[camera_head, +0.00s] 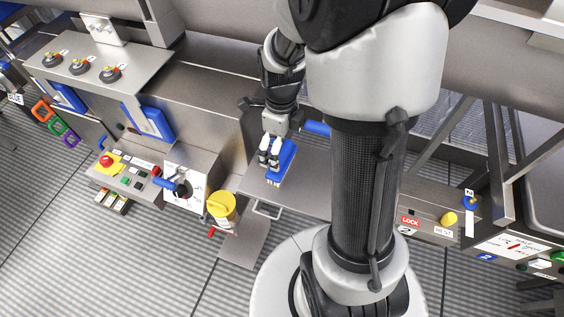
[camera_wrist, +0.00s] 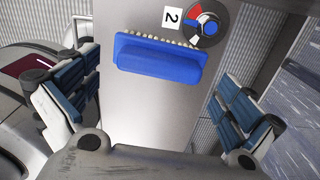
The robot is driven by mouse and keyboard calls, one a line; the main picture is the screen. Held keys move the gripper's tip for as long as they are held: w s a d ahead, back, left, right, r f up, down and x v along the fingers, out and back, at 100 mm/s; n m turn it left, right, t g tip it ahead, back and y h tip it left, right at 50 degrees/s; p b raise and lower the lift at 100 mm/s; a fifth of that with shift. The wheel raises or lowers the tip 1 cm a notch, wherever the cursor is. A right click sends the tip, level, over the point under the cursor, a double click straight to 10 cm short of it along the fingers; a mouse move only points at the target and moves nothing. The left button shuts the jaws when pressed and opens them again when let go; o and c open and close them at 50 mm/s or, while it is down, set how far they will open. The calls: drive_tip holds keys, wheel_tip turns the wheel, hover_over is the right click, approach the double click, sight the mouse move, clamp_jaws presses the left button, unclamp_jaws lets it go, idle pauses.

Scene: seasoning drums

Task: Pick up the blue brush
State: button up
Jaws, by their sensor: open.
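The blue brush (camera_head: 287,162) lies on a grey metal shelf, with pale bristles along its near edge in the head view. In the wrist view the blue brush (camera_wrist: 158,60) lies crosswise near the top centre, with its bristles along the upper edge. My gripper (camera_head: 268,158) is open and empty, right beside the brush in the head view and partly over it. In the wrist view the fingers of my gripper (camera_wrist: 160,105) stand wide apart at left and right, with clear gaps to the brush.
A dial (camera_wrist: 208,27) with a "2" label sits just beyond the brush. A yellow lidded container (camera_head: 222,207) stands left of the shelf (camera_head: 312,188), near a control panel (camera_head: 128,178). Another blue piece (camera_head: 317,128) shows behind, partly hidden by my arm.

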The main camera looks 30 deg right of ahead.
sight(282, 153)
wheel_tip(282, 153, down, 4)
drive_tip(key=shift+d+b, duration=0.1)
drive_tip(key=shift+b, duration=0.7)
drive_tip(key=shift+r, duration=0.1)
drive_tip(key=shift+c, duration=0.4)
drive_tip(key=c, duration=0.8)
